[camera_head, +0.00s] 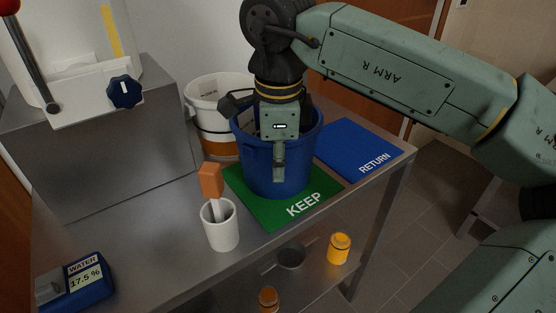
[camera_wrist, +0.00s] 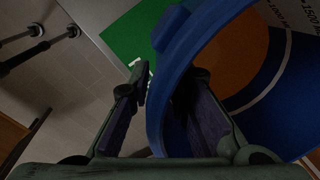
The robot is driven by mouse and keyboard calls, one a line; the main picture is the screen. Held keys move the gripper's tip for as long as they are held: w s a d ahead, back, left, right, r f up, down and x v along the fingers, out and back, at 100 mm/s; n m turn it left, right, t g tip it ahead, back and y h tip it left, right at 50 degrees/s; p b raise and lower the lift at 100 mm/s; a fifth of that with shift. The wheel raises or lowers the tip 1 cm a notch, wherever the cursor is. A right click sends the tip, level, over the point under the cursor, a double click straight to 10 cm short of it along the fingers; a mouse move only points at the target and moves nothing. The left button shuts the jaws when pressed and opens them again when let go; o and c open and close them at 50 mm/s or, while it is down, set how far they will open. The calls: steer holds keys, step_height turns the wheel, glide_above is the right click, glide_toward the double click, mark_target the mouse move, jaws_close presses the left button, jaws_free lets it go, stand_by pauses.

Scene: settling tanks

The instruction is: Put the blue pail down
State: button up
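The blue pail (camera_head: 272,165) stands upright over the green KEEP mat (camera_head: 308,205); I cannot tell for sure whether its base touches the mat. My gripper (camera_head: 279,172) points down at the pail's near rim. In the wrist view, the fingers of my gripper (camera_wrist: 166,85) sit on either side of the blue pail's rim (camera_wrist: 162,110), one outside and one inside, closed against the wall. A brown-orange patch and a pale label show within the pail. The green mat (camera_wrist: 125,38) shows beyond the rim.
A blue RETURN mat (camera_head: 355,146) lies bare to the right. A white bucket (camera_head: 208,105) stands close behind the pail. A white cup (camera_head: 220,228) with an orange-handled tool is near the front left. A blue WATER meter (camera_head: 85,285) lies front left. Yellow and orange items are below.

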steer(key=shift+o, duration=0.6)
steer(key=shift+r, duration=0.45)
step_height(320, 180, up, 11)
steer(key=s, duration=0.1)
steer(key=shift+r, duration=0.2)
steer(key=shift+s, duration=0.1)
